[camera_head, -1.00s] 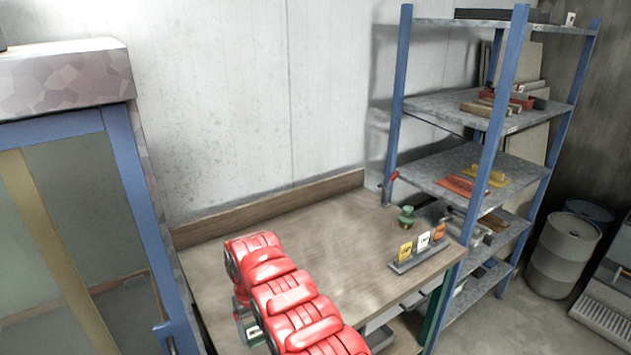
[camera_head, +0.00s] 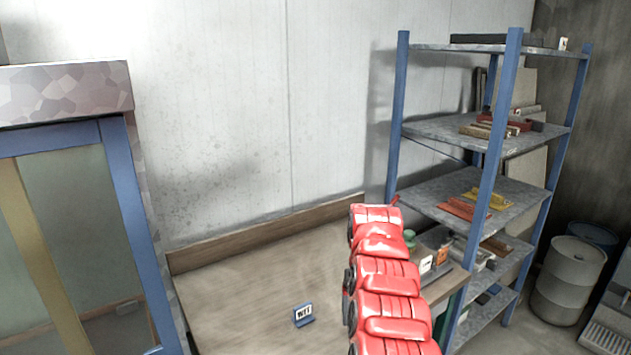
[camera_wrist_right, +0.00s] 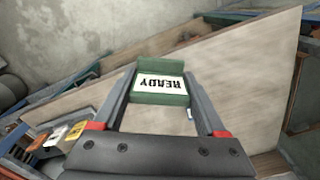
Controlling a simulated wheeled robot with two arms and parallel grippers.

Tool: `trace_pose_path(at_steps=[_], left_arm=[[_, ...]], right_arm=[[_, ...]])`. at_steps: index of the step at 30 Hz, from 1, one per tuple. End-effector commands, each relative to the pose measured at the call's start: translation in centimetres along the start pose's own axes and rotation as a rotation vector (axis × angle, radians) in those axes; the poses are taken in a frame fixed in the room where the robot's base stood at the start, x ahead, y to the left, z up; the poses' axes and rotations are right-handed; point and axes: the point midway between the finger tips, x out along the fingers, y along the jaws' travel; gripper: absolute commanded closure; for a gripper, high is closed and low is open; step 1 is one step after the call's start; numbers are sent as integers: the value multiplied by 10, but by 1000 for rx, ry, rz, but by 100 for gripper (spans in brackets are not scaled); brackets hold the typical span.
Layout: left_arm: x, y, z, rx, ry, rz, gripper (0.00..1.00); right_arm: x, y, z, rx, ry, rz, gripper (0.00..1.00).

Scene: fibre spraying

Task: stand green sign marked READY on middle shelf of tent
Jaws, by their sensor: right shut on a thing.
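The green sign (camera_wrist_right: 162,66) marked READY is between the fingers of my right gripper (camera_wrist_right: 160,84) in the right wrist view. The gripper is shut on it, and its lettering appears upside down there. In the head view my red right arm reaches over the bench and hides the gripper and sign. A blue-framed enclosure (camera_head: 128,190) with see-through panels, possibly the tent, stands at the left; no middle shelf can be made out in it. My left gripper is not in view.
A card holder with white and orange cards (camera_head: 427,264) is partly behind my arm. A blue-post shelf rack (camera_head: 490,150) with several items stands right; the bench's left part is clear.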

Motion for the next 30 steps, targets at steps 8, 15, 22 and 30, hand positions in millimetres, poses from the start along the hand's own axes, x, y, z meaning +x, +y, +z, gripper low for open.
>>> trace_pose_path(at_steps=[8,15,22,30], left_arm=[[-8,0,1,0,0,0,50],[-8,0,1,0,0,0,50],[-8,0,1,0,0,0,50],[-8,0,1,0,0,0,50]], right_arm=[[-11,60,19,108,2,1,80],[-12,64,21,116,2,3,80],[-14,63,20,116,5,-2,80],[-12,63,21,115,1,1,80]])
